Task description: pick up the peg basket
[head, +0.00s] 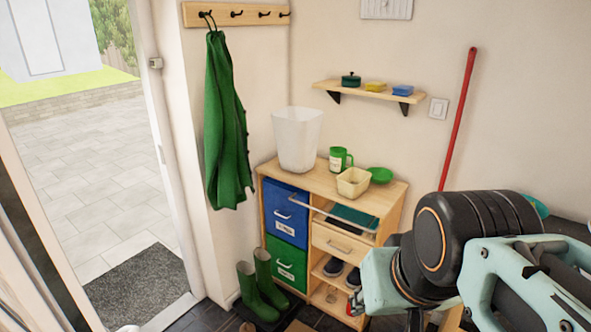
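A small cream basket (353,182), which looks like the peg basket, stands upright on top of the wooden cabinet (272,174) near its front edge. Its contents are too small to make out. My arm, mint and black, fills the lower right of the head view, to the right of the cabinet and apart from the basket. The mint end part at the right edge may be my gripper, but it is cut off by the frame. Its fingertips do not show, and I see nothing held.
A rail (318,212) sticks out from the cabinet front. A red pole (460,115) leans at right.

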